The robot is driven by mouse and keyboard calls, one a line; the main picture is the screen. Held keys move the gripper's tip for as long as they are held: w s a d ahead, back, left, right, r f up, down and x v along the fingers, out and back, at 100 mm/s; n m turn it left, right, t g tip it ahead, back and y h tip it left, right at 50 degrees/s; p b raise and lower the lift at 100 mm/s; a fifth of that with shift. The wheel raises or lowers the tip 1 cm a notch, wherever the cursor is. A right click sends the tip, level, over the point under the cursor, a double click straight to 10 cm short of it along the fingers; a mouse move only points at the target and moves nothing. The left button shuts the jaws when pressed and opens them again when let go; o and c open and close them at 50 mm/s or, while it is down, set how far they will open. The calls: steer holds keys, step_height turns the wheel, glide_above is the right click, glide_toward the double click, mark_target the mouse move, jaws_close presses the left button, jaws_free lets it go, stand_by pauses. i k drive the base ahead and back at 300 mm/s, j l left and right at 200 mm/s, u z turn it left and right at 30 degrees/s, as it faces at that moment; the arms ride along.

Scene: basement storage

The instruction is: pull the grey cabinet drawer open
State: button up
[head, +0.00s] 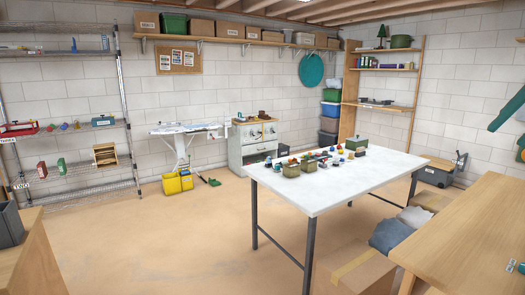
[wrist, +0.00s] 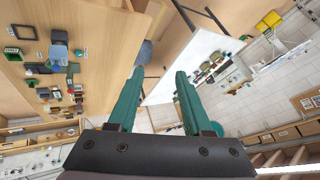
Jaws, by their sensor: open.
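A pale grey cabinet (head: 235,150) with a wooden top stands against the back wall in the head view, beyond the white table. Its upper front has small drawer fronts that look shut, and a dark opening shows lower down. The table and the things on it hide part of its lower right side. It also shows small in the wrist view (wrist: 238,76). My gripper (wrist: 159,74) is open and empty, its two teal fingers apart. It is far from the cabinet and touches nothing. Part of my teal arm shows at the right edge of the head view.
A white table (head: 335,185) with several small objects stands between me and the cabinet. A cardboard box (head: 355,270) and a wooden bench (head: 470,220) are at front right. A yellow bucket (head: 178,183) stands left of the cabinet. The floor at left centre is clear.

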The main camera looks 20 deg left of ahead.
mark_target(248, 149)
steer(key=i+j+u, duration=0.15)
steer(key=j, duration=0.25)
steer(key=i+j+u, duration=1.15)
steer(key=i+u, duration=0.25)
steer(key=i+z, duration=0.1)
steer(key=i, duration=0.75)
steer(key=i+j+z, duration=0.15)
steer(key=i, duration=0.65)
steer(key=i+l+u, duration=0.1)
steer(key=i+u, duration=0.15)
steer(key=i, duration=1.6)
steer(key=i+l+z, duration=0.15)
steer(key=i+z, duration=0.75)
steer(key=i, duration=0.15)
steer(key=i+j+z, duration=0.25)
steer(key=i+z, duration=0.45)
steer(key=i, duration=0.3)
steer(key=i+z, duration=0.25)
steer(key=i, duration=0.25)
steer(key=i+j+z, duration=0.15)
steer(key=i+z, duration=0.15)
steer(key=i, duration=0.25)
steer(key=i+j+z, duration=0.25)
steer(key=i, duration=0.25)
steer(key=i+j+z, duration=0.2)
steer(key=i+j, duration=0.55)
steer(key=i, duration=0.1)
